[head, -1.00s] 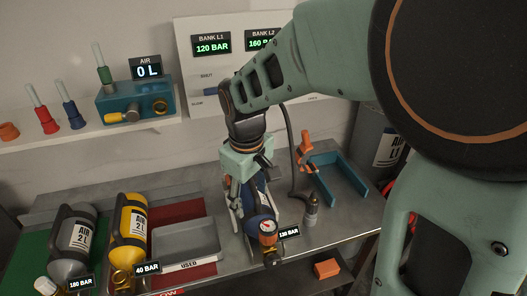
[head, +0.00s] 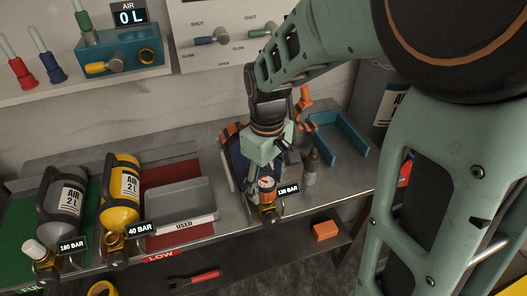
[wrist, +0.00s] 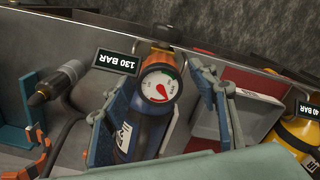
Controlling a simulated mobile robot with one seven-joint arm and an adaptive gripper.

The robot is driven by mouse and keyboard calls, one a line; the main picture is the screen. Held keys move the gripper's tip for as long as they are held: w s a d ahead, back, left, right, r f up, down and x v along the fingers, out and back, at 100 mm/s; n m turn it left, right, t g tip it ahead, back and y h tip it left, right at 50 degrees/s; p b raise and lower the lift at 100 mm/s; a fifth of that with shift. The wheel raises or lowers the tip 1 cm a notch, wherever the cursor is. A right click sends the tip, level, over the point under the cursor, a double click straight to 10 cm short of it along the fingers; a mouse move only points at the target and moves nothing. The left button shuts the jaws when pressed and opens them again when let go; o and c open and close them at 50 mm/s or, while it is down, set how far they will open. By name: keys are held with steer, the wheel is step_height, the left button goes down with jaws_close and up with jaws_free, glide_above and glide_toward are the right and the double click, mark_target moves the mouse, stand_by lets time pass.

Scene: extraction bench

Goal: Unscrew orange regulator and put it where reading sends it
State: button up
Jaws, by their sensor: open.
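The orange regulator (head: 267,184) with its round white gauge sits on the neck of a blue cylinder (head: 238,165) lying in a holder on the bench. A tag (head: 288,189) beside it reads 130 BAR. In the wrist view the gauge (wrist: 159,88) faces the camera, its red needle clear. My gripper (head: 268,163) is just above and behind the regulator. In the wrist view the open fingers of my gripper (wrist: 162,92) stand on either side of the gauge, with gaps visible. The grey tray (head: 180,204) labelled USED is left of the cylinder and looks empty.
A yellow cylinder (head: 121,190) tagged 40 BAR and a grey one (head: 62,212) tagged 180 BAR lie left, by red LOW (head: 160,174) and green (head: 25,232) mats. An orange block (head: 325,230) is below.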

steer(key=shift+f, duration=0.8)
steer(key=m, duration=0.3)
steer(key=shift+r+m, duration=0.1)
steer(key=shift+m, duration=0.3)
steer(key=m, duration=0.7)
steer(key=shift+m+p, duration=0.35)
steer(key=shift+m, duration=0.05)
steer(key=m, duration=0.3)
steer(key=shift+c, duration=0.6)
